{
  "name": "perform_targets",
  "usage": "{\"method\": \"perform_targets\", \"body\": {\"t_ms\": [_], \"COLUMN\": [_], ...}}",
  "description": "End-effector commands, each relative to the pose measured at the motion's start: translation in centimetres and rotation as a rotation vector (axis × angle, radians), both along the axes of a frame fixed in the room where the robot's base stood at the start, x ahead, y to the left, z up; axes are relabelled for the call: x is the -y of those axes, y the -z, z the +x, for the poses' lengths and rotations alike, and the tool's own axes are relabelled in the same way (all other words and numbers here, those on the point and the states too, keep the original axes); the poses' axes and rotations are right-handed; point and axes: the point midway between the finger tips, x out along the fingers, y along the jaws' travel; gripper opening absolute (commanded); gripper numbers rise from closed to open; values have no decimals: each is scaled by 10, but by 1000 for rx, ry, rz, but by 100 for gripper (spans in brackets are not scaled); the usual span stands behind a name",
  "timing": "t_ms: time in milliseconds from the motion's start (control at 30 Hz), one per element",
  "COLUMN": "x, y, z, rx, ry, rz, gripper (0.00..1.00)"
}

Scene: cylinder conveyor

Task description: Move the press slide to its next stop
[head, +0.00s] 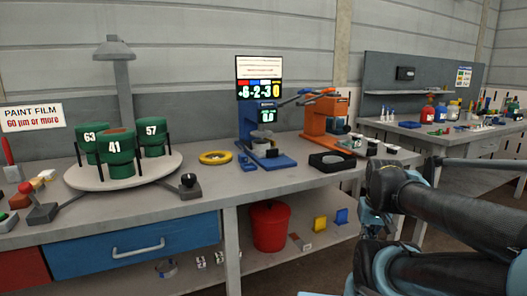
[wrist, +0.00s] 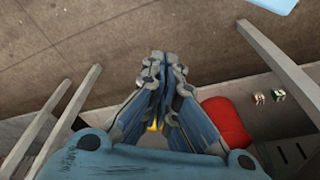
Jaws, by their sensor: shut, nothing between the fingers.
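The orange press (head: 325,117) stands on the grey workbench at its right end, with an orange lever on top. A low slide (head: 366,148) carrying small pale cups and dark knobs runs out from its base to the right. Which part of it moves, and at which stop it sits, is too small to tell. My gripper (wrist: 163,62) shows in the wrist view with its fingers together and nothing between them. It points down past the bench toward the floor, apart from the press and slide. In the head view my dark arm is at the lower right and the fingertips are not clear.
A blue press (head: 265,150) with a display, a yellow ring (head: 215,157) and a black block (head: 332,161) stand on the bench. A turntable (head: 75,180) holds green cans at left. A red bucket (head: 269,226) is on the lower shelf, also in the wrist view (wrist: 228,122).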

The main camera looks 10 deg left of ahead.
Motion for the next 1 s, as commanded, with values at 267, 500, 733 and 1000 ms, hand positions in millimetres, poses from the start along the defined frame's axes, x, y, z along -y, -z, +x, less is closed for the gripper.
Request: {"method": "perform_targets", "body": {"t_ms": [267, 500, 733, 1000], "x": [0, 0, -6, -38], "y": [0, 0, -28, -109], "z": [0, 0, 9, 81], "rx": [0, 0, 22, 60], "ry": [0, 0, -30, -145], "rz": [0, 0, 2, 10], "gripper": [0, 2, 54, 70]}}
